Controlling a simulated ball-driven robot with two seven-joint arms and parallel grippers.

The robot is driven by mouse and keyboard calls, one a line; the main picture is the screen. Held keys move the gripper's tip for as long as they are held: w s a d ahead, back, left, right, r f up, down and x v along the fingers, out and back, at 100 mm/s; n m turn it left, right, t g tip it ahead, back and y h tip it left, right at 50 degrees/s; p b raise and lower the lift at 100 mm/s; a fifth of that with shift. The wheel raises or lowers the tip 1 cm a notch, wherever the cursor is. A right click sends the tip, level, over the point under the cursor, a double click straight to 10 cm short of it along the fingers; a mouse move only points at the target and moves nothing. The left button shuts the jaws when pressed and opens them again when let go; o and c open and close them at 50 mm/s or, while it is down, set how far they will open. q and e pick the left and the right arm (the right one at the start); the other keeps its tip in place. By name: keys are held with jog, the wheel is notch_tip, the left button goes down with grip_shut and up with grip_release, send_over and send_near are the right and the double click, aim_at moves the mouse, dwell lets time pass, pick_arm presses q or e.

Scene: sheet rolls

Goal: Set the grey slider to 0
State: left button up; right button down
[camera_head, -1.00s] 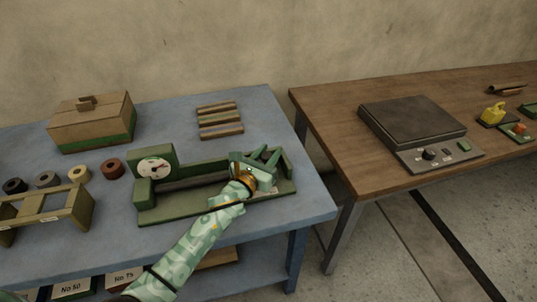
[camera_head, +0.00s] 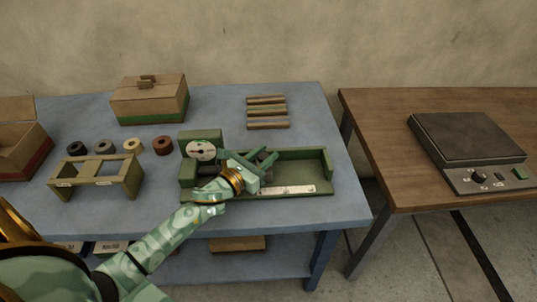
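A green measuring fixture (camera_head: 300,155) with a white round dial (camera_head: 202,151) at its left end stands on the blue table. A pale scale strip (camera_head: 288,190) runs along its front. My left gripper (camera_head: 264,160) reaches into the fixture's trough, right of the dial. A small dark grey part (camera_head: 266,155) shows at its fingers and may be the grey slider; the hand hides most of it. I cannot tell whether the fingers are shut on it. The slider's reading is hidden. My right gripper is not in view.
Several small rolls (camera_head: 132,146) and a olive stand (camera_head: 97,178) are left of the fixture. A lidded box (camera_head: 149,100) and several slats (camera_head: 267,112) lie behind. An open box (camera_head: 22,142) is far left. A brown table (camera_head: 405,180) with a dark-plated device (camera_head: 465,139) stands right.

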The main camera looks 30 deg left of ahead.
pick_arm(q)
jog(key=o, duration=0.4)
jog(key=shift+s+a+f, duration=0.15)
jog(key=shift+s, duration=0.1)
jog(key=shift+s+a, duration=0.1)
jog(key=shift+s, duration=0.05)
jog(key=s+a, duration=0.1)
jog(key=s, duration=0.4)
jog(key=s+a, duration=0.1)
jog(key=s, duration=0.4)
jog(key=s+a, duration=0.1)
jog(key=s, duration=0.5)
